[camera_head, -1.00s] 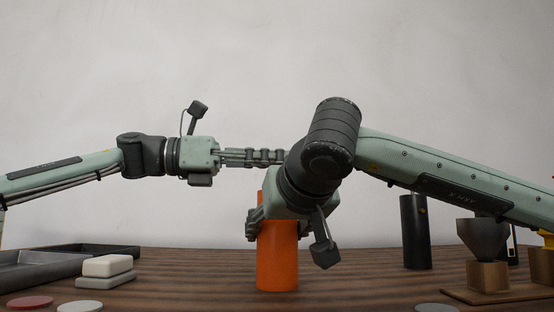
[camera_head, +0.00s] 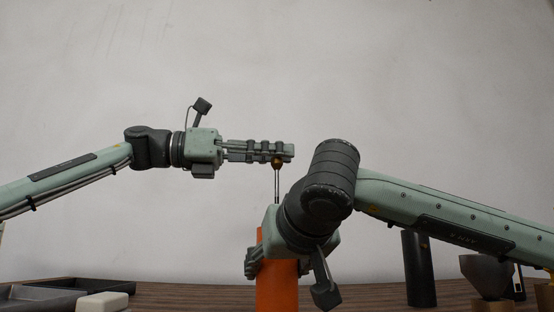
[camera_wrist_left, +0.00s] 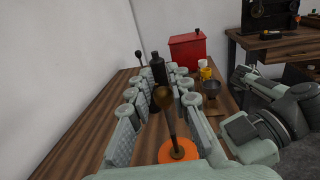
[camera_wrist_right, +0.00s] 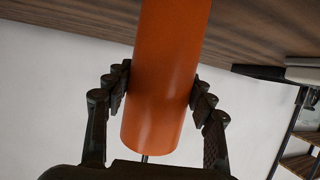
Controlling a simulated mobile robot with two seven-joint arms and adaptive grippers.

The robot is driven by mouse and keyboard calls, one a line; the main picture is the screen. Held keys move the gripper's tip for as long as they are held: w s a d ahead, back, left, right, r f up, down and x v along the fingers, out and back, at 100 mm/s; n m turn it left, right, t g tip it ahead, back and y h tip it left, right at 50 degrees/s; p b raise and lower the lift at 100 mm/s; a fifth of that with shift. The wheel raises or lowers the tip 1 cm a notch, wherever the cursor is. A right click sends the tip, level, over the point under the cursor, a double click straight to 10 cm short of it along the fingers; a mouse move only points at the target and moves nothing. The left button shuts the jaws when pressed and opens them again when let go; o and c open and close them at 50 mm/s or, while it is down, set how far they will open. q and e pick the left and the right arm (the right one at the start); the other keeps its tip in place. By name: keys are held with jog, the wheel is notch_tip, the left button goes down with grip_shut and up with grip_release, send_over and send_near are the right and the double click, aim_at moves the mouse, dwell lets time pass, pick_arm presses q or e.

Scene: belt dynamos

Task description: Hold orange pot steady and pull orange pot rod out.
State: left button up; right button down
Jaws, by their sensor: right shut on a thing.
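The orange pot (camera_head: 277,290) stands upright on the table, partly hidden by my right arm. My right gripper (camera_head: 256,262) is shut on the pot's side; the right wrist view shows a finger on each side of the orange wall (camera_wrist_right: 165,75). The rod (camera_head: 277,185) rises from the pot, thin and upright, with a brass-coloured knob on top. My left gripper (camera_head: 285,152) is level with the knob, its fingers horizontal. In the left wrist view the knob (camera_wrist_left: 164,97) lies between the spread fingers, with gaps on both sides, above the pot's orange top (camera_wrist_left: 178,151).
A black cylinder (camera_head: 418,268) and a grey funnel on a wooden stand (camera_head: 487,275) are at the right. A pale block (camera_head: 102,302) and a dark tray (camera_head: 45,296) are at the left. A red box (camera_wrist_left: 187,50) stands farther along the table.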

pick_arm(q)
jog(key=shift+o, duration=1.1)
jog(key=shift+r, duration=0.1)
pick_arm(e)
jog(key=shift+f, duration=0.2)
pick_arm(q)
jog(key=shift+o, duration=0.8)
jog(key=s+a, duration=0.1)
jog(key=a, duration=1.1)
jog(key=shift+s, duration=0.35)
pick_arm(e)
jog(key=shift+c, duration=2.4)
grip_release()
jog(key=shift+r, duration=0.1)
jog(key=shift+s+r, duration=0.1)
